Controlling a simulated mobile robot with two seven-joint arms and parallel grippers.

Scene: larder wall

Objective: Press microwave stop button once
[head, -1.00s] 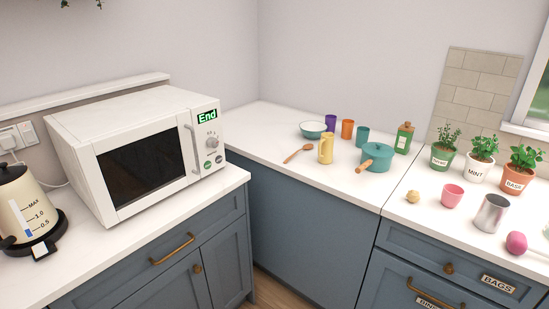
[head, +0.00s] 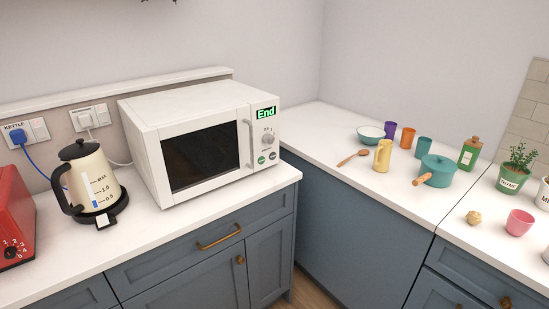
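The white microwave (head: 190,110) stands on the left counter with its door shut. Its green display (head: 266,113) reads "End". A round dial (head: 268,139) is below the display. Under the dial are two small round buttons, a green one (head: 262,160) on the left and a dark one (head: 273,156) on the right. Their labels are too small to read. A vertical handle (head: 249,143) is at the right edge of the dark door. Neither of my grippers shows in the head view.
A cream kettle (head: 89,180) stands left of the microwave, with a red appliance (head: 14,218) at the far left. The counter strip before the microwave is clear. Cups, a wooden spoon (head: 353,157) and a teal pot (head: 437,171) stand on the right counter (head: 335,190).

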